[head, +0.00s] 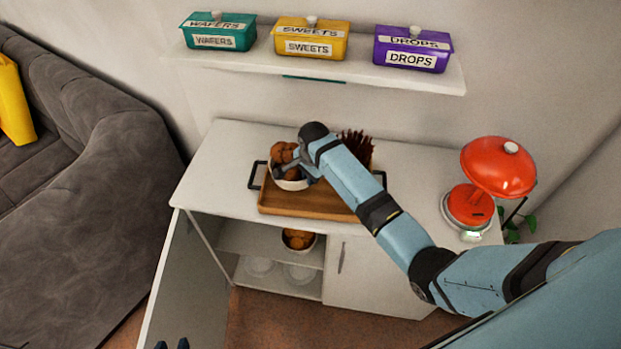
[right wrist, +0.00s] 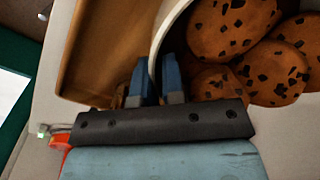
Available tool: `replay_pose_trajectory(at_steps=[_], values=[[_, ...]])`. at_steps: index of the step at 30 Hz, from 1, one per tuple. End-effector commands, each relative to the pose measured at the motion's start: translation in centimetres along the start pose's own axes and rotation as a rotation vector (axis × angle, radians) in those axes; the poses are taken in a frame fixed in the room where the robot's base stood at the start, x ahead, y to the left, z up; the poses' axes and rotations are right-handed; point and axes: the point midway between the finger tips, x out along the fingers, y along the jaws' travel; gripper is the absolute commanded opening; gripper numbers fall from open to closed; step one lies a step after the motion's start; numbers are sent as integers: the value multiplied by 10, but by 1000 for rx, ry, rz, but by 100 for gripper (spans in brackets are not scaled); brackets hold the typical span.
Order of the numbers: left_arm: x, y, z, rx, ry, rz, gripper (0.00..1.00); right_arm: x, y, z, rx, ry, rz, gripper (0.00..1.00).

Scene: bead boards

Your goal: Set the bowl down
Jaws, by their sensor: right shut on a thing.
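A white bowl (head: 291,185) filled with brown cookies (head: 283,152) is at the left part of the wooden tray (head: 300,204) on the white cabinet. My right gripper (head: 290,168) is shut on the bowl's rim. In the right wrist view the fingers (right wrist: 156,78) straddle the pale rim (right wrist: 158,40), with dark-spotted cookies (right wrist: 235,28) inside the bowl. I cannot tell whether the bowl touches the tray.
A dark spiky thing (head: 357,146) stands behind my right arm. A red kitchen scale (head: 470,203) is at the cabinet's right. The cabinet top (head: 225,165) is clear at the left. A wall shelf (head: 330,72) above holds teal, yellow and purple boxes. Another bowl (head: 299,239) sits inside the cabinet.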

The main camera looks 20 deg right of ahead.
Motion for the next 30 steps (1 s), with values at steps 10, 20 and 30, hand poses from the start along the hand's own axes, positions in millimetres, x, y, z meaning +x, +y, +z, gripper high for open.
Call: replay_pose_trajectory(at_steps=[10, 20, 30], values=[[1, -3, 6, -7, -15, -6, 39, 16, 1, 0, 1, 0, -3, 0], [-1, -2, 5, -6, -12, -4, 39, 20, 2, 0, 0, 0, -1, 36], [-2, -1, 3, -5, -10, -2, 39, 16, 1, 0, 0, 1, -1, 36]])
